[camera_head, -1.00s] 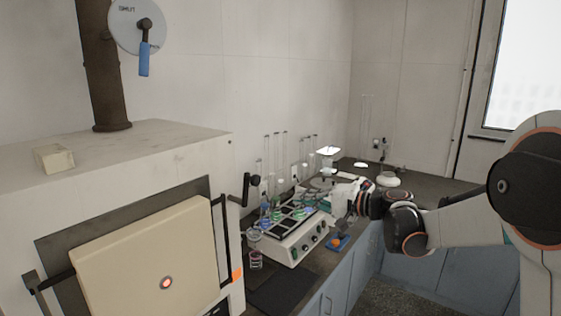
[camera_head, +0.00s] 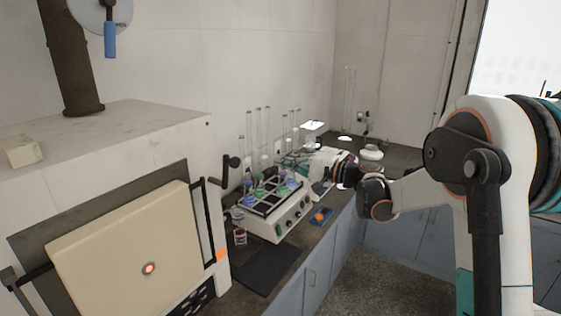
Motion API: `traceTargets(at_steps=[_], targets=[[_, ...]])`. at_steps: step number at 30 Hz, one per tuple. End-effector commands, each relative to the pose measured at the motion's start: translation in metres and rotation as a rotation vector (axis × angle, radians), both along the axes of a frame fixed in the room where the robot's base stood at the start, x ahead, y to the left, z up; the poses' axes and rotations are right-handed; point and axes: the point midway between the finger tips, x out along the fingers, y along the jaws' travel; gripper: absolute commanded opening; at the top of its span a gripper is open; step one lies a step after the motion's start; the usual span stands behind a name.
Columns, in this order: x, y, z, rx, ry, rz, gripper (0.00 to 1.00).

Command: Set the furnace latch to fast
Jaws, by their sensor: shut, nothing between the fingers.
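The furnace (camera_head: 120,125) is a white block at the left with a cream door (camera_head: 130,250). The door looks closed against its dark frame. My gripper (camera_head: 318,190) is at the back of the bench, right of the shaker and well apart from the lever. It is small in view, shut and empty.
A sieve-shaker-like device (camera_head: 278,222) with glassware stands on the bench right of the furnace. A dark mat (camera_head: 266,268) lies in front. A blue-handled lever (camera_head: 110,40) hangs on a wall disc. The floor is clear.

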Motion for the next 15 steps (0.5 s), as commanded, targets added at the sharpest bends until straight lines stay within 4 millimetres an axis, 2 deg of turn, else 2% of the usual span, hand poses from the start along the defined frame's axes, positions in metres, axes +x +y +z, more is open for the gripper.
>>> traceTargets(at_steps=[3,11,15], targets=[[0.012,0.022,0.001,0.000,0.000,0.003,0.00],[0.039,0.065,0.001,0.000,0.000,0.002,0.00],[0.025,0.080,0.002,0.000,0.000,0.001,0.00]])
